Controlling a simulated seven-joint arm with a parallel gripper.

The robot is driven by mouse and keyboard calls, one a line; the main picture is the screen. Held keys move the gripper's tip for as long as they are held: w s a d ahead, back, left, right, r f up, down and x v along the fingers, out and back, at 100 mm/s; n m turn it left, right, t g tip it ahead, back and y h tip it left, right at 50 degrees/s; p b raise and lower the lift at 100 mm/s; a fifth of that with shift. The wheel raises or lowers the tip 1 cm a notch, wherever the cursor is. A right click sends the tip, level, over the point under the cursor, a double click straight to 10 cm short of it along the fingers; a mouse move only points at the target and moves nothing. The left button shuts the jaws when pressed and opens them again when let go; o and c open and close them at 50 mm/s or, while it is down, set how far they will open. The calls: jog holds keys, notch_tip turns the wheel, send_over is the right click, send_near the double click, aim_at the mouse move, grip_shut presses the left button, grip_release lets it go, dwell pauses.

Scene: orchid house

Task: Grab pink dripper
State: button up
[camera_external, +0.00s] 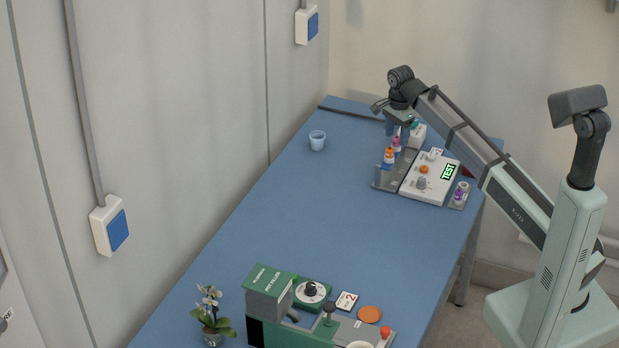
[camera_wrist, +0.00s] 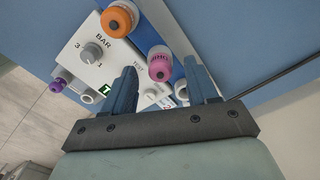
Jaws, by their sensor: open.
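The pink dripper (camera_external: 396,145) stands at the far end of a grey rack beside the white test panel (camera_external: 408,187). In the wrist view the pink dripper (camera_wrist: 160,66) shows its ribbed cap between the two blue fingers of my gripper (camera_wrist: 159,68). My gripper (camera_external: 398,129) is open, pointing down just above and behind the pink dripper in the external view. I cannot tell whether the fingers reach down around it. No contact is visible. My fingers partly cover the panel in the wrist view.
An orange dripper (camera_wrist: 117,20) stands close to the pink one. A white box (camera_external: 417,136) is beside my gripper. The middle of the blue table (camera_external: 290,225) is clear.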

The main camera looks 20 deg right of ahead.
jog(key=shift+f, duration=0.65)
grip_shut()
